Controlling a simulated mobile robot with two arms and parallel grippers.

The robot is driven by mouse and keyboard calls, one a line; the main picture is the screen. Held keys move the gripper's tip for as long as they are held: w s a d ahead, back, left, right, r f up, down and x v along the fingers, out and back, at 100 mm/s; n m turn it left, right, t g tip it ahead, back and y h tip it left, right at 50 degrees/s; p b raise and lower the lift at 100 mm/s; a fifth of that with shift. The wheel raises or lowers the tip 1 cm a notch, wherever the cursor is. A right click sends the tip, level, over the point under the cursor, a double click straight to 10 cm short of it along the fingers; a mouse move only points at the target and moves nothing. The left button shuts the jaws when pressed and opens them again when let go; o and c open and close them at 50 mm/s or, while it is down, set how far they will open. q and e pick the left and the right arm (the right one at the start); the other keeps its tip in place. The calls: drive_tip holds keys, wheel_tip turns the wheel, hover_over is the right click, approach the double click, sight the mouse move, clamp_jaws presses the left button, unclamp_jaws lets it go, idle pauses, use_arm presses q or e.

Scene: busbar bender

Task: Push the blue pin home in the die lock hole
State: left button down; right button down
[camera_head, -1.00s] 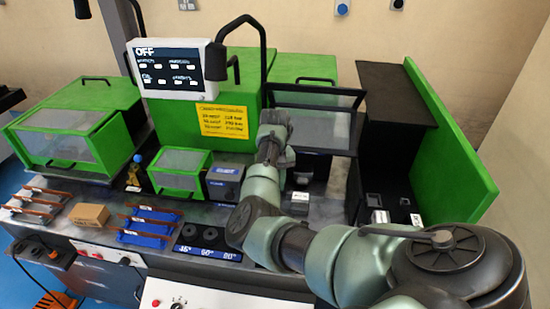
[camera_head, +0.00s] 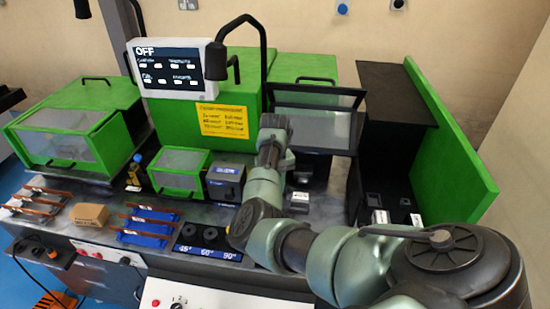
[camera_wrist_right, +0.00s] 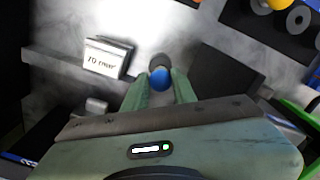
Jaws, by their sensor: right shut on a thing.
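The blue pin (camera_wrist_right: 160,78) shows in the right wrist view as a round blue head with a dark round part just beyond it. My right gripper (camera_wrist_right: 160,88) is shut on the pin, with one green finger on each side of the head. The die lock hole cannot be made out; the pin and gripper cover what lies below them. In the head view my right arm reaches over the machine bed, and its gripper and the pin are hidden behind the wrist. My left gripper is not in view.
In the head view, a dark box (camera_head: 225,182) and a green guard (camera_head: 180,172) stand left of my forearm. A row of round dies (camera_head: 210,240) lies in front.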

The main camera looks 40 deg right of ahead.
drive_tip(key=shift+s+f, duration=0.1)
drive_tip(key=shift+f, duration=1.1)
drive_tip(key=c, duration=1.1)
unclamp_jaws()
drive_tip(key=shift+o, duration=0.2)
drive_tip(key=shift+r+b, duration=0.8)
drive_tip(key=shift+r, duration=3.15)
